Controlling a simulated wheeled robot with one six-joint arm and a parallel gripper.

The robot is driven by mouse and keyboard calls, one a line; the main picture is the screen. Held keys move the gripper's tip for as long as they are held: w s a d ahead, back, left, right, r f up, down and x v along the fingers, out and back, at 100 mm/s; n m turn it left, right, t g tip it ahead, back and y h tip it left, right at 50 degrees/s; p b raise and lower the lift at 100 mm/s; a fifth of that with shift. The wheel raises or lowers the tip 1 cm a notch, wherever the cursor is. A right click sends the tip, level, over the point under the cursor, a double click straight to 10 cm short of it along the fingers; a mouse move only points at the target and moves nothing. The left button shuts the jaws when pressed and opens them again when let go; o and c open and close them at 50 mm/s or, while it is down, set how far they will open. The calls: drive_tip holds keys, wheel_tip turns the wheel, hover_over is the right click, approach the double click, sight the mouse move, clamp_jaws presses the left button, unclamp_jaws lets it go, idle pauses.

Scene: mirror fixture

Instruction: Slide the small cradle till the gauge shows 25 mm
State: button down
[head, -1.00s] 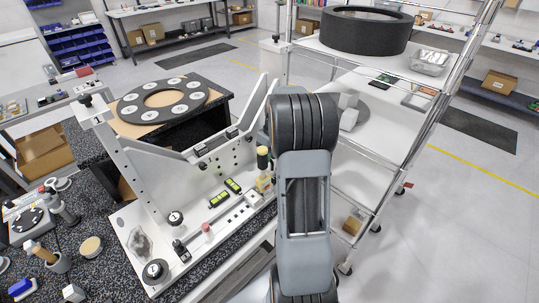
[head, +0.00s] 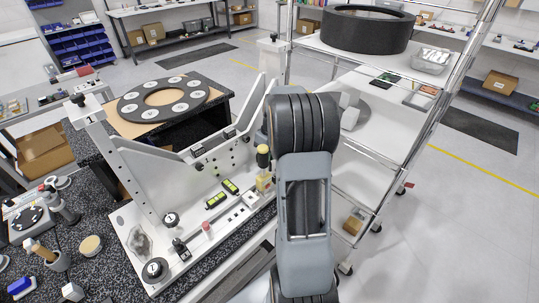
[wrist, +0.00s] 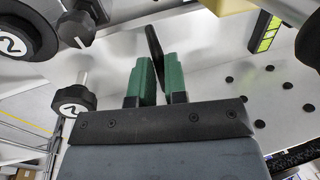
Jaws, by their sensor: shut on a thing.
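A white fixture (head: 150,190) stands at the left of centre in the head view, with a V-shaped upright plate (head: 160,168). I cannot tell for sure which part is the small cradle. Two yellow-green gauge displays (head: 215,201) sit low on the fixture; their figures are too small to read. Part of a yellow-green display (wrist: 265,32) also shows in the wrist view, without a readable figure. My gripper (wrist: 155,78) has green fingers, shut on a thin black tab (wrist: 153,42) that stands up between them. In the head view my arm hides the gripper.
Black knobs (wrist: 75,98) flank the gripper in the wrist view. A dark ring with white discs (head: 120,108) lies on a wooden-topped stand behind the fixture. A steel rack (head: 440,100) stands close at the right.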

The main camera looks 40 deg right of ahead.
drive_tip(key=c, duration=1.2)
unclamp_jaws()
drive_tip(key=shift+o, duration=0.2)
drive_tip(key=shift+d, duration=0.1)
wheel_tip(320, 180, up, 14)
drive_tip(key=d+b, duration=0.1)
drive_tip(key=d, duration=0.1)
drive_tip(key=shift+w+d+f, duration=0.2)
drive_tip(key=shift+d+f, duration=0.05)
drive_tip(key=shift+d, duration=0.05)
